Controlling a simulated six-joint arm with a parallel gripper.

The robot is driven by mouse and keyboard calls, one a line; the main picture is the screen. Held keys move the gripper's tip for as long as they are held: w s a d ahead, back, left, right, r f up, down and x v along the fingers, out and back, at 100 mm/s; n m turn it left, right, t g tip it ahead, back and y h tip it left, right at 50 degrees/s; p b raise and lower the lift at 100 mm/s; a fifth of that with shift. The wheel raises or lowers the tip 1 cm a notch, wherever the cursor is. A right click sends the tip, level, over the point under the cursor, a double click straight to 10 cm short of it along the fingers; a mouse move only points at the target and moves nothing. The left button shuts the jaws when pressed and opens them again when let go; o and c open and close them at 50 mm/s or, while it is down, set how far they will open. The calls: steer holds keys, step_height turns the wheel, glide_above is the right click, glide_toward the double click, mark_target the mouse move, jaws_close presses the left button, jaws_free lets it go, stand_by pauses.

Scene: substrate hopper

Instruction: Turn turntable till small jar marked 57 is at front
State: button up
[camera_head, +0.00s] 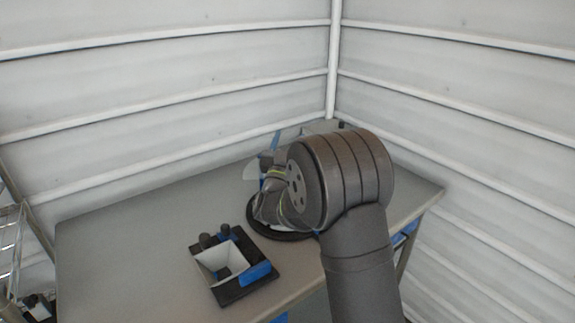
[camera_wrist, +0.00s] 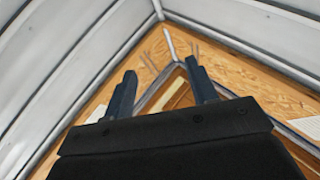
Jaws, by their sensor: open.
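A round black base (camera_head: 268,233), which looks like the turntable, stands on the grey table (camera_head: 130,230) at its right side. My arm covers most of it in the head view. I cannot make out any small jar or the number 57. My gripper (camera_wrist: 160,67) shows in the wrist view with its two dark fingers apart and nothing between them. The wrist view shows no turntable or jar. In the head view my gripper is hidden behind my arm.
A black tray (camera_head: 238,291) with a white square funnel (camera_head: 205,259), blue parts and dark knobs stands at the table's front. Blue items (camera_head: 277,139) show behind my arm. The table's left is clear. White ribbed walls (camera_head: 160,60) meet behind. Brown boards (camera_wrist: 232,75) show in the wrist view.

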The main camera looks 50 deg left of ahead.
steer(key=s+d+f+n+g+y, duration=0.1)
steer(key=d+f+n+g+y, duration=0.2)
steer(key=d+f+n+g, duration=0.85)
steer(key=w+a+m+g, duration=0.1)
steer(key=a, duration=0.4)
steer(key=w+a+r+m+g, duration=0.1)
steer(key=a, duration=0.4)
steer(key=w+a+m+g, duration=0.1)
steer(key=a, duration=0.4)
steer(key=shift+w+a+r, duration=0.15)
steer(key=shift+w, duration=0.2)
jaws_close()
